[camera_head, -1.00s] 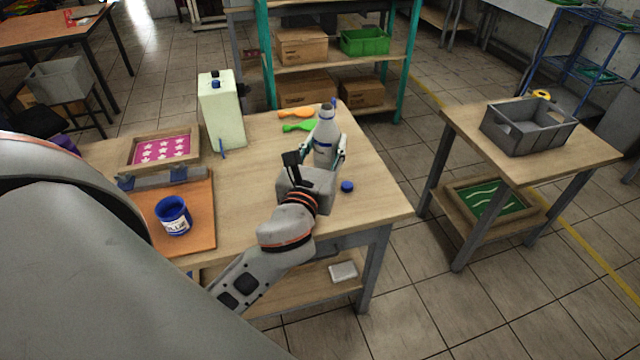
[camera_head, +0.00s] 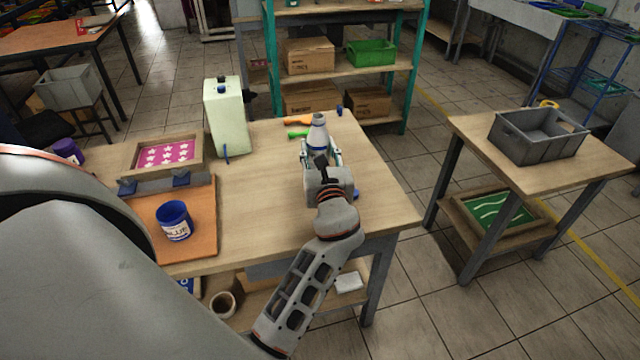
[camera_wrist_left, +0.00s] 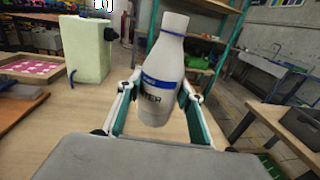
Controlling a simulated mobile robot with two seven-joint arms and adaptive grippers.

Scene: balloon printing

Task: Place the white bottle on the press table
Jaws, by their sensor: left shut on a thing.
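The white bottle (camera_head: 318,134), with a blue band near its neck, stands roughly upright at the right part of the wooden table (camera_head: 262,205). My left gripper (camera_head: 320,157) is shut on it, with a finger on each side. In the left wrist view the bottle (camera_wrist_left: 164,70) shows between the two fingers, its dark lettering partly visible. I cannot tell whether its base touches the table. My right gripper is not in view.
A pale green canister (camera_head: 226,118), a framed pink screen (camera_head: 168,154) and a blue cup (camera_head: 174,221) occupy the table's left half. Orange (camera_head: 298,120) and green (camera_head: 298,134) tools lie behind the bottle. A grey crate (camera_head: 540,136) sits on the right table.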

